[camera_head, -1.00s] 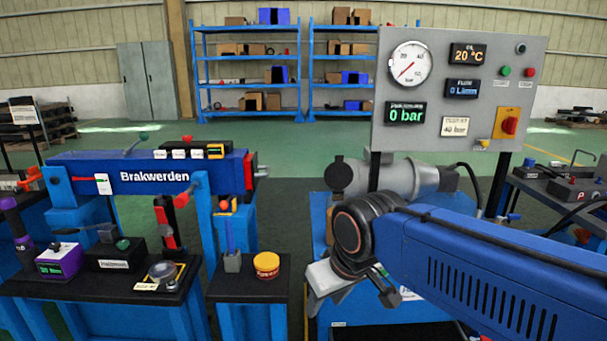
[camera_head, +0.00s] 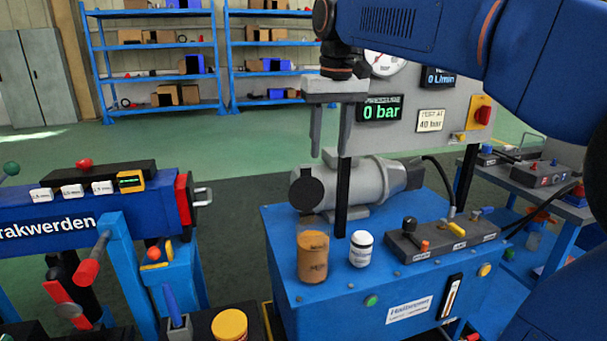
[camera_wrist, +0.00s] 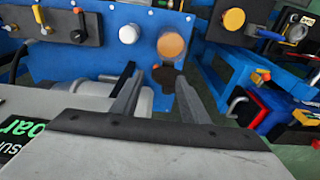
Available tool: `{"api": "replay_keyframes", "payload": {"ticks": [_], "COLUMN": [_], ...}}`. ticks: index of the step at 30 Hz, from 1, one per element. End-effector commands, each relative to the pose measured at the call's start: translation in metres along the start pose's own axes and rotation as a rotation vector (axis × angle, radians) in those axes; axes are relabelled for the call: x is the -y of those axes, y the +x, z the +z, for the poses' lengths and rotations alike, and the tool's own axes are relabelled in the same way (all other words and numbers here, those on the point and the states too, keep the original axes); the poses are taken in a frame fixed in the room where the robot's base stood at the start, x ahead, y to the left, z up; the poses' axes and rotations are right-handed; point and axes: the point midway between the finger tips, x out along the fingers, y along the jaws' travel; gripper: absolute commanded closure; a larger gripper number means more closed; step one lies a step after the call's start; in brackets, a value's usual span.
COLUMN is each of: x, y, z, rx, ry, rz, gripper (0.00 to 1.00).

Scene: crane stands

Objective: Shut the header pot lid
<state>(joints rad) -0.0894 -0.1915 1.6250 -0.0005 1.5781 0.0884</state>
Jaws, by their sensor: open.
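The header pot (camera_head: 312,262) is a clear cylinder with orange-brown fluid, upright on the blue stand's top. Its lid (camera_head: 307,191) appears to be the dark round disc standing up at the pot's back edge, so the pot is open. In the wrist view the pot (camera_wrist: 171,45) shows as an orange circle, with the dark lid (camera_wrist: 164,76) just below it. My gripper (camera_head: 330,152) is open and empty, pointing down, above and slightly right of the lid in the head view. In the wrist view the lid appears between the fingertips (camera_wrist: 156,75), apart from them.
A white-capped bottle (camera_head: 361,248) stands right of the pot. A grey motor (camera_head: 375,182) lies behind, below the gauge panel (camera_head: 430,150). A black control box (camera_head: 440,238) with levers is at right. A blue Brakwerden bench (camera_head: 90,215) is at left.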

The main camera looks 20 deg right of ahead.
Motion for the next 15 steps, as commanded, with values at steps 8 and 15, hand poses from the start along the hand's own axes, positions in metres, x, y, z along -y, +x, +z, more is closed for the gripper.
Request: {"api": "replay_keyframes", "payload": {"ticks": [8,15], "x": [0.018,0.028], "y": [-0.033,-0.048], "z": [-0.064,-0.095], "rx": [0.074,0.117], "ry": [-0.001,0.001], "rz": [0.005,0.01], "gripper": [0.59,0.59]}}
